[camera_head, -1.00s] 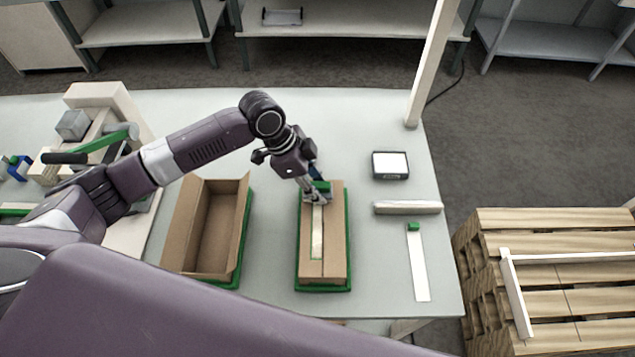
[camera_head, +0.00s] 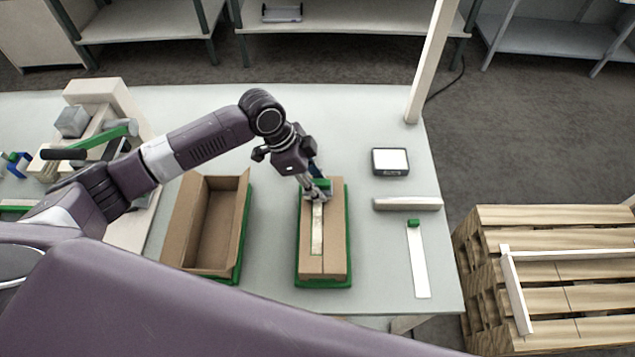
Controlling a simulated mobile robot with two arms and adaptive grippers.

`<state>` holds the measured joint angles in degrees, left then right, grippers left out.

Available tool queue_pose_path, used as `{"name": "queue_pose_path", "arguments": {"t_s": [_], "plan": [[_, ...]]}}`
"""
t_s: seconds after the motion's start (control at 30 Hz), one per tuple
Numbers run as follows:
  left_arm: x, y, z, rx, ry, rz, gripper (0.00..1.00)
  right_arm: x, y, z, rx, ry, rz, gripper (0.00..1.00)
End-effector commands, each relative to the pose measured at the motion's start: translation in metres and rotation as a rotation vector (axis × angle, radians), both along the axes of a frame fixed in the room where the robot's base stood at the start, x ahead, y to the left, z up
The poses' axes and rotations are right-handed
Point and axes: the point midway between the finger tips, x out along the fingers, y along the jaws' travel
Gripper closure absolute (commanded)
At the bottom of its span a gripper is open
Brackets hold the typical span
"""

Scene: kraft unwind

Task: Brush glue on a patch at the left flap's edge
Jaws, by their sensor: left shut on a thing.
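A closed cardboard box (camera_head: 336,235) lies in a green tray (camera_head: 325,284) near the middle of the table. No glue patch can be made out. My right gripper is not in view.
An open empty box (camera_head: 213,222) stands to the left. To the right are a small screen device (camera_head: 390,162), a pale bar (camera_head: 408,204) and a white strip with a green end (camera_head: 418,262). A wooden pallet (camera_head: 560,270) stands beyond the table's right edge.

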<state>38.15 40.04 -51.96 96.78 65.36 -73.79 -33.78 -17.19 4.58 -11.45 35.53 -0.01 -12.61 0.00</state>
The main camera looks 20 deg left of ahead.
Motion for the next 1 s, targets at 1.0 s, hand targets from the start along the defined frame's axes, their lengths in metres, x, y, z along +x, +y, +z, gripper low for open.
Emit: {"name": "queue_pose_path", "arguments": {"t_s": [1.0], "plan": [[-0.017, -0.005, -0.004, 0.0, 0.001, -0.001, 0.88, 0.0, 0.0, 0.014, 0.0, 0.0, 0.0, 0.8]]}}
